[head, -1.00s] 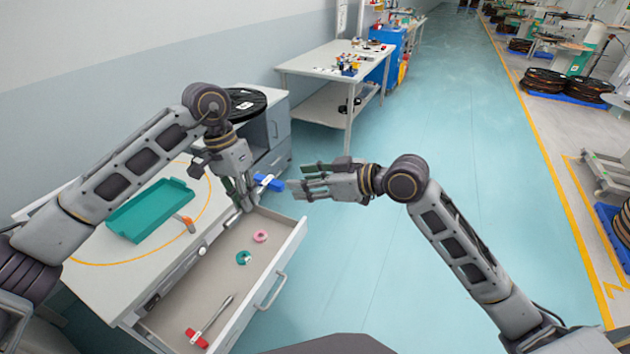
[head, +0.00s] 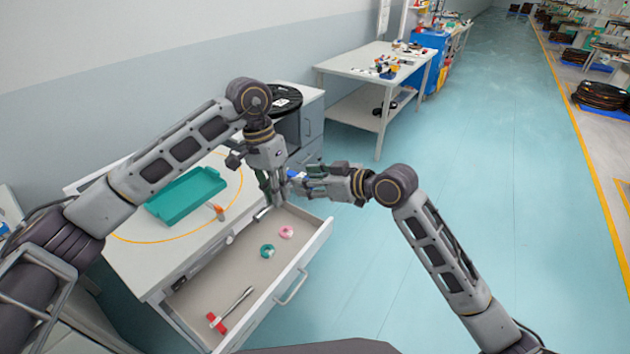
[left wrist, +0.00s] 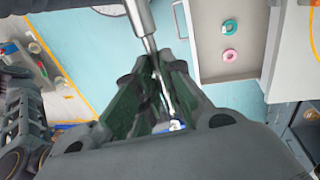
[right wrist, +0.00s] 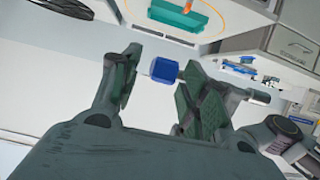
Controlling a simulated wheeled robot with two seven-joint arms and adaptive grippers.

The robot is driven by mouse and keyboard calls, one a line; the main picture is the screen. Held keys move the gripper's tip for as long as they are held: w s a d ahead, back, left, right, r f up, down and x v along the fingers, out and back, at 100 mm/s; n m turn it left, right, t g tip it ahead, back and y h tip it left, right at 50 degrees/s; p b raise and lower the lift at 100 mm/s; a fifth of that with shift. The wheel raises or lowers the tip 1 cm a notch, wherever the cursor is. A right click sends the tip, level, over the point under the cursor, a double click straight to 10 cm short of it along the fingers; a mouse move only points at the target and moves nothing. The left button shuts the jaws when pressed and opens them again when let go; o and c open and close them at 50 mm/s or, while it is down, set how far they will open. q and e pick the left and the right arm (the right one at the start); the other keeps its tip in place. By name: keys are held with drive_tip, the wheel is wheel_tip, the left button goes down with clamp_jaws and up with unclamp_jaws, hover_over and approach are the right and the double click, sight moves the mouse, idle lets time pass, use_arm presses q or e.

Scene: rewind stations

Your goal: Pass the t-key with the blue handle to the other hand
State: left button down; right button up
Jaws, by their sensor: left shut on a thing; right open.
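The t-key with the blue handle (head: 296,174) is held in my left gripper (head: 275,197). In the left wrist view that gripper (left wrist: 152,68) is shut on the metal shaft (left wrist: 143,20); part of the blue handle (left wrist: 172,126) shows below the fingers. My right gripper (head: 302,184) is open beside the left one, its fingers pointing left at the key. In the right wrist view the blue handle (right wrist: 163,70) shows in the gap between the open fingers of the right gripper (right wrist: 158,68). I cannot tell whether they touch it.
Below is an open drawer (head: 290,272) with a red-handled t-key (head: 218,322), a teal ring (head: 267,251) and a pink ring (head: 286,232). A teal tray (head: 186,197) and an orange-handled tool (head: 217,211) lie on the worktop.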

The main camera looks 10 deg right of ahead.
drive_tip(key=shift+c, duration=0.4)
clamp_jaws()
use_arm(q)
drive_tip(key=c, duration=1.5)
unclamp_jaws()
drive_tip(key=shift+o, duration=0.2)
drive_tip(key=shift+r, duration=0.1)
wheel_tip(320, 180, up, 12)
drive_tip(key=w+a, duration=0.1)
drive_tip(key=shift+w+a+f, duration=0.25)
drive_tip(key=shift+w+a, duration=0.05)
drive_tip(key=shift+a, duration=0.1)
drive_tip(key=shift+d, duration=0.1)
